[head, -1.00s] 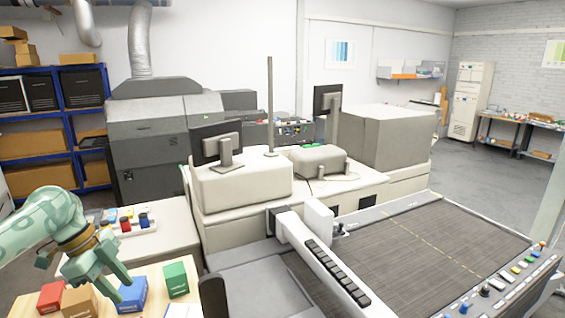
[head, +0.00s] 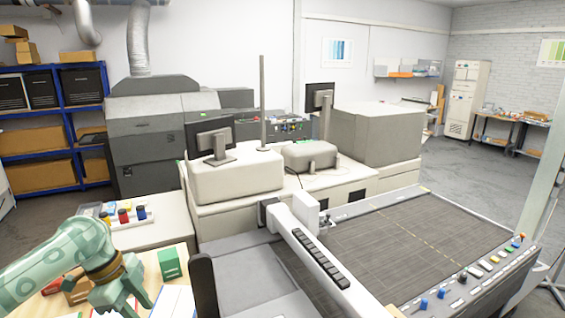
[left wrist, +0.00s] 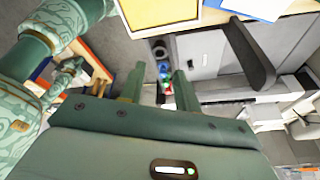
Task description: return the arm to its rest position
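My left gripper (head: 122,300) is low at the left of the head view, over the near table's edge area. In the left wrist view its two fingers (left wrist: 158,85) stand apart with nothing held between them. Part of my green patterned arm comes in from the left in the head view.
A green box (head: 170,264) stands on the light wood table (head: 150,262) just right of my left gripper. A reddish box (head: 76,288) is partly hidden behind my arm. A flatbed machine (head: 400,250) fills the right. Grey floor (head: 480,170) is clear beyond.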

